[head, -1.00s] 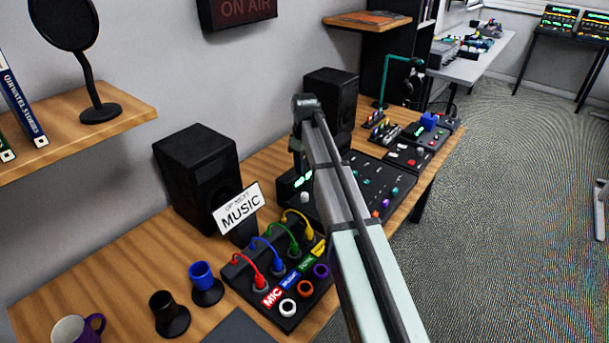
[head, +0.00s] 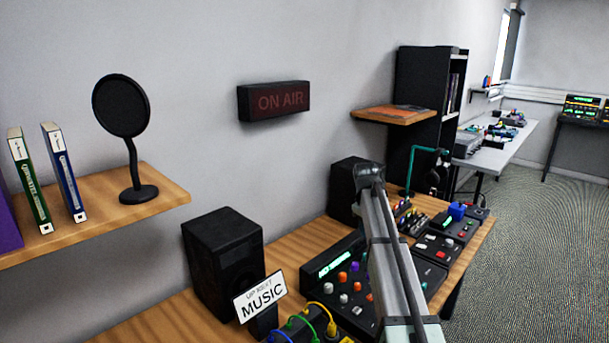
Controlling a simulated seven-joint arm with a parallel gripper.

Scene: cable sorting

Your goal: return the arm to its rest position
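My arm rises from the bottom edge right of centre, over the desk and in front of the mixer. Its bent upper joint shows near the back speaker, but my gripper is not visible. The patch box (head: 294,325) is cut off by the bottom edge. Arched yellow (head: 328,312), green (head: 306,322) and blue (head: 277,334) cables show on it; its lower part is out of frame. The sign reading "UP NEXT MUSIC" (head: 260,297) stands just behind the box.
A black speaker (head: 224,262) stands left of the sign, another (head: 345,190) behind my arm. The mixer (head: 350,285) is partly hidden by my arm. A wall shelf (head: 150,208) holds books and a pop filter (head: 121,106). Floor at right is clear.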

